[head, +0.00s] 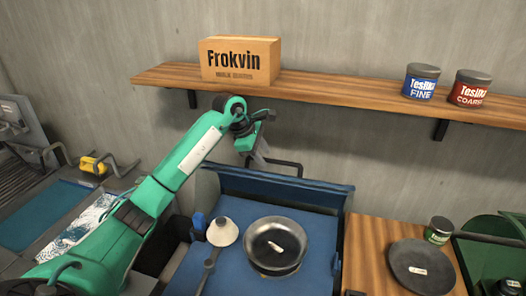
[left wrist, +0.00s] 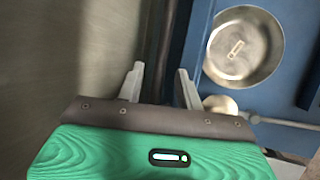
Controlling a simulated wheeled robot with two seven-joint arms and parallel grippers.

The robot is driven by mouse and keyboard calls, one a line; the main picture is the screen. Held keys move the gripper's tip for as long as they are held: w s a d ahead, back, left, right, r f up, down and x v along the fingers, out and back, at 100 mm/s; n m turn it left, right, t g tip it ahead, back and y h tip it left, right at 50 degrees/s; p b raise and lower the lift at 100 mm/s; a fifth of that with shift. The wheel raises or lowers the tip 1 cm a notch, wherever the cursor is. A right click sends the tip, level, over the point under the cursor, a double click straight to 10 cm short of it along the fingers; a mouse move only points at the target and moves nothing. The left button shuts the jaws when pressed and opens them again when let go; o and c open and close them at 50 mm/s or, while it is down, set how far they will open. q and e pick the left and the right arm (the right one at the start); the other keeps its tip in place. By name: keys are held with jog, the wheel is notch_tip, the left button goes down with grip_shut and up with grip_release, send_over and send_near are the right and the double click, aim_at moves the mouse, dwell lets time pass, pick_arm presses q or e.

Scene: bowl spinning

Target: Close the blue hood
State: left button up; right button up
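The blue hood (head: 315,194) stands raised at the back of a blue-floored station, against the wall. A dark bar handle (head: 288,164) sticks out above its top edge. My left gripper (head: 257,155) is beside the left part of this handle, below the shelf. In the left wrist view, the fingers of my left gripper (left wrist: 160,84) are apart, with a dark bar (left wrist: 162,45) running between them. I cannot tell whether the fingers touch the bar. A metal bowl (head: 275,246) with a small pale piece in it sits in the station; it also shows in the left wrist view (left wrist: 244,47).
A wooden shelf (head: 330,88) above holds a Frokvin box (head: 240,60) and two tins. A wooden counter (head: 368,250) with a dark plate (head: 420,268) and a small can (head: 439,230) lies right.

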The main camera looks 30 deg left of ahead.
pick_arm(q)
jog(key=shift+w+d+f, duration=0.1)
jog(key=shift+w+f, duration=0.05)
jog(key=shift+f, duration=0.2)
grip_shut()
